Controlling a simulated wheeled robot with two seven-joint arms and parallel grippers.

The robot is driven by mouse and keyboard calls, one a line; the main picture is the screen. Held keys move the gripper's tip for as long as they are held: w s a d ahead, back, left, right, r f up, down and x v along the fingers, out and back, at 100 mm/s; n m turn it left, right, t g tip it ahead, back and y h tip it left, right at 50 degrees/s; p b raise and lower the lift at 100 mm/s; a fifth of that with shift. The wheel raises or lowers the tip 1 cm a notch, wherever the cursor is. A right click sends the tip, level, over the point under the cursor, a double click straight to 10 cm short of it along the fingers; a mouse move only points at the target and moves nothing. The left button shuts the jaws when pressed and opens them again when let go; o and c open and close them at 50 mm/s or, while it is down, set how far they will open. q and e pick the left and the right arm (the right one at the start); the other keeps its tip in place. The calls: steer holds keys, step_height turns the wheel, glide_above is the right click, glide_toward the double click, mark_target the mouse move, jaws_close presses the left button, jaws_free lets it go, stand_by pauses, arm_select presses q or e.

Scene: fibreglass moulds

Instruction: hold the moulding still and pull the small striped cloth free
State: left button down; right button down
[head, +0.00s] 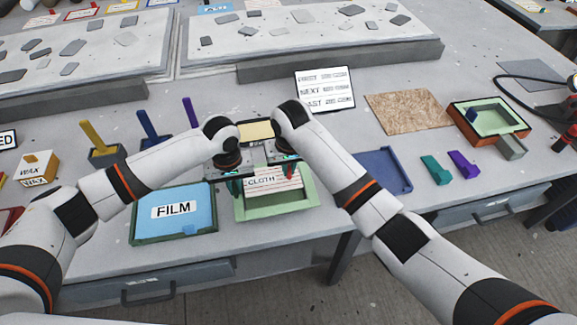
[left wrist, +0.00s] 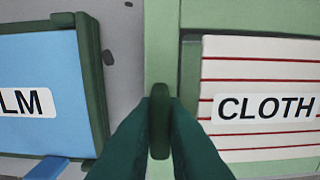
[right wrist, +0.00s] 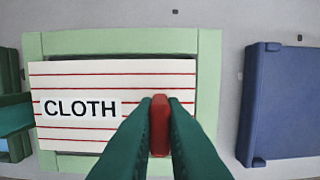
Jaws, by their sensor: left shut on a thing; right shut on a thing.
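The moulding is a pale green rectangular tray (head: 277,211) near the front edge of the table. The small white cloth with red stripes and a CLOTH label (head: 273,181) is over its recess; it also shows in the right wrist view (right wrist: 90,80). I cannot tell how far it is lifted. My left gripper (left wrist: 160,125) is shut on a dark green tab (left wrist: 159,112) at the moulding's left wall. My right gripper (right wrist: 160,130) is shut on a red tab (right wrist: 160,112) at the cloth's right side. The grippers and wrists hide part of the moulding's back in the head view.
A blue FILM sheet in a dark green tray (head: 173,212) lies close on the left. A dark blue tray (head: 385,171) lies to the right, with bare table between. A printed card (head: 325,90) stands behind. Green (head: 436,169) and purple (head: 464,164) blocks lie further right.

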steer(key=shift+r, duration=2.5)
arm_select(q)
steer(key=c, duration=1.4)
jaws_free()
steer(key=shift+d, duration=0.15)
arm_select(e)
steer(key=shift+s+a, duration=0.1)
steer(key=shift+a, duration=0.05)
arm_select(q)
steer(key=shift+r, duration=0.15)
